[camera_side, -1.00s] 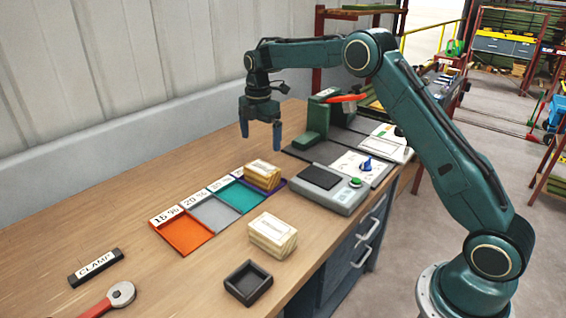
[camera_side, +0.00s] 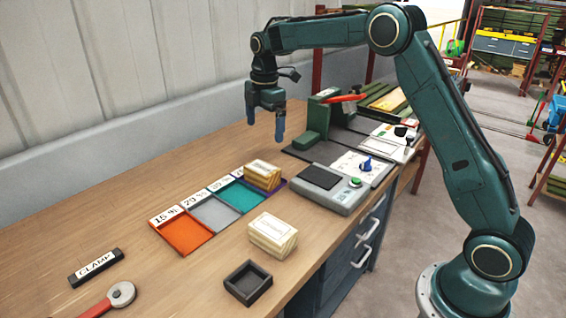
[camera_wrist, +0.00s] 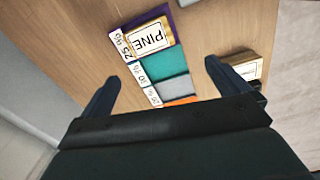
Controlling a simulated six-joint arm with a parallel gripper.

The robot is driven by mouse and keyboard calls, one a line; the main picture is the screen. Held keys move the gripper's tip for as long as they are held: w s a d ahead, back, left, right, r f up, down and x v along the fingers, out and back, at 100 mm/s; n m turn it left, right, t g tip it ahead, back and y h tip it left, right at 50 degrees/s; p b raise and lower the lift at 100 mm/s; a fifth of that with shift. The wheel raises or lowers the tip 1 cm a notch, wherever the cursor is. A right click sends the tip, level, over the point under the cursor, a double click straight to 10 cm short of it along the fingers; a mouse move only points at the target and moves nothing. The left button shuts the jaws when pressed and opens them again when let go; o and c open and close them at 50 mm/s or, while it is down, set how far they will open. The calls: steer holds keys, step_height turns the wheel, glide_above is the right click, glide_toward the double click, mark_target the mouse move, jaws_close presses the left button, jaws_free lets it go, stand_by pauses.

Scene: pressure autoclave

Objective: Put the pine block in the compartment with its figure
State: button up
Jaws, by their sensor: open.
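The pine block (camera_side: 263,175), labelled PINE in the wrist view (camera_wrist: 152,38), rests in the purple compartment (camera_wrist: 160,13) at the far end of a row. The strip beside that compartment seems to read 25 %. The teal (camera_side: 238,196), grey (camera_side: 215,212) and orange (camera_side: 187,234) compartments are empty. Their figure strips are partly legible; the orange one seems to read 15 %. My gripper (camera_side: 266,129) is open and empty, raised above and behind the pine block. Its spread fingers also show in the wrist view (camera_wrist: 162,75), apart from the block.
A second wooden block (camera_side: 272,236) stands near the front edge, beside a black open tray (camera_side: 248,283). A grey device (camera_side: 325,188) with a dark pad and green button stands right of the compartments. A green press stands behind it. A CLAMP bar and red-handled tool lie front left.

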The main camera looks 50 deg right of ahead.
steer(key=s+a+r+m+t, duration=0.1)
steer(key=s+a+r+m, duration=0.1)
steer(key=s+r+m, duration=0.5)
steer(key=s+a+r+m+t, duration=0.1)
steer(key=s+a+r+t, duration=0.3)
steer(key=s, duration=0.8)
steer(key=s+f+m, duration=0.2)
steer(key=s+m, duration=0.2)
steer(key=s, duration=0.5)
steer(key=s+f+m, duration=0.2)
steer(key=s+m, duration=0.2)
steer(key=s, duration=0.5)
steer(key=shift+s+a, duration=0.4)
steer(key=shift+a, duration=0.05)
